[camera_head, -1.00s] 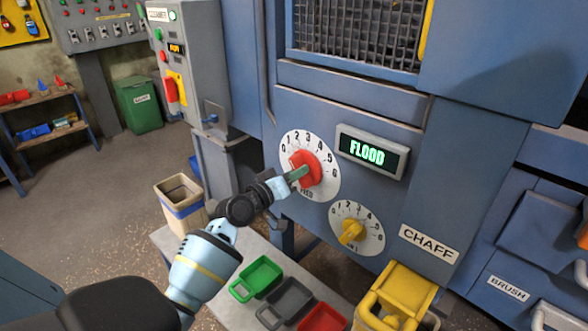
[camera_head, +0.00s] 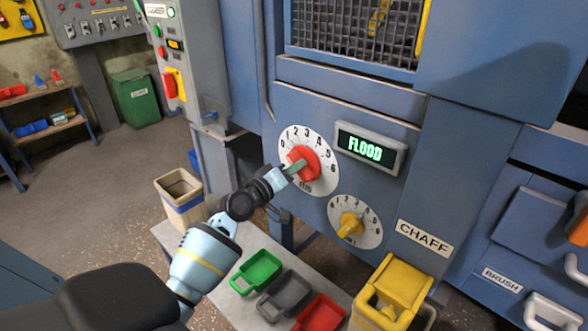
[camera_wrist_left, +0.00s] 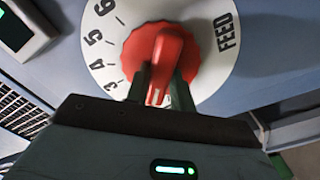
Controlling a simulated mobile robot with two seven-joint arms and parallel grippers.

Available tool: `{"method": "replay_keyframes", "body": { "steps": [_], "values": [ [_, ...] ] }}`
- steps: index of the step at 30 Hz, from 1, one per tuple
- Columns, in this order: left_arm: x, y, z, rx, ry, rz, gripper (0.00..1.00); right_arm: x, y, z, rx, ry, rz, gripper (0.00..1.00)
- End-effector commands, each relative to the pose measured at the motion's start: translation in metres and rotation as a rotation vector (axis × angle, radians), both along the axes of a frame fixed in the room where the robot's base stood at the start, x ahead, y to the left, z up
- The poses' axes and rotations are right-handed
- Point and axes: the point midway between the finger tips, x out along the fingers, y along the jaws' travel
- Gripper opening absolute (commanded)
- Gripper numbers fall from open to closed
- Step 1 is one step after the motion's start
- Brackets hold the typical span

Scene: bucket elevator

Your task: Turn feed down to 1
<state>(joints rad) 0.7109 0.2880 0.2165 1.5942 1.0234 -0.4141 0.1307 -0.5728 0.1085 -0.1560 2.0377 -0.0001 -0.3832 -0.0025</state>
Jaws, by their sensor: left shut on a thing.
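The feed dial (camera_head: 321,183) is a white disc with black numbers and a red knob (camera_head: 305,160) on the blue machine front. My left gripper (camera_head: 298,166) is shut on the red knob, reaching it from the lower left. In the left wrist view the fingers (camera_wrist_left: 160,88) lie on either side of the knob's red grip bar (camera_wrist_left: 160,55). A pale mark shows at the bar's lower end. Numbers 3 to 6 show at the left; the lower numbers are hidden behind the gripper. The display (camera_head: 366,148) reads FLOOD. My right gripper is out of view.
A second dial with a yellow knob (camera_head: 350,225) sits just below. Green (camera_head: 258,271), grey and red trays stand on a bench below the arm. A yellow bin (camera_head: 400,285) stands at lower right. A control box (camera_head: 190,60) is at upper left.

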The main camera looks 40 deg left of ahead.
Motion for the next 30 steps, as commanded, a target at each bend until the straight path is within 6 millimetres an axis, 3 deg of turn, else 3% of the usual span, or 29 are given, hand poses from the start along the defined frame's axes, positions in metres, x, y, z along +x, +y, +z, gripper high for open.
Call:
{"method": "replay_keyframes", "body": {
  "steps": [1, 5, 16, 30],
  "values": [
    [0.000, 0.001, 0.001, 0.001, -0.003, 0.002, 0.28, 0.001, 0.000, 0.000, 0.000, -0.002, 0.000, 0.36],
    [0.000, 0.001, 0.001, 0.001, -0.001, 0.002, 0.45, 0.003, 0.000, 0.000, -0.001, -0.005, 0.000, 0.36],
    [-0.004, 0.001, 0.000, 0.002, -0.001, 0.001, 0.45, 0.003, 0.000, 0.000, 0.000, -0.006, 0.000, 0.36],
    [-0.065, 0.006, 0.000, 0.004, 0.000, 0.001, 0.45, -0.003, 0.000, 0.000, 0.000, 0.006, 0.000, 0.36]
  ]
}}
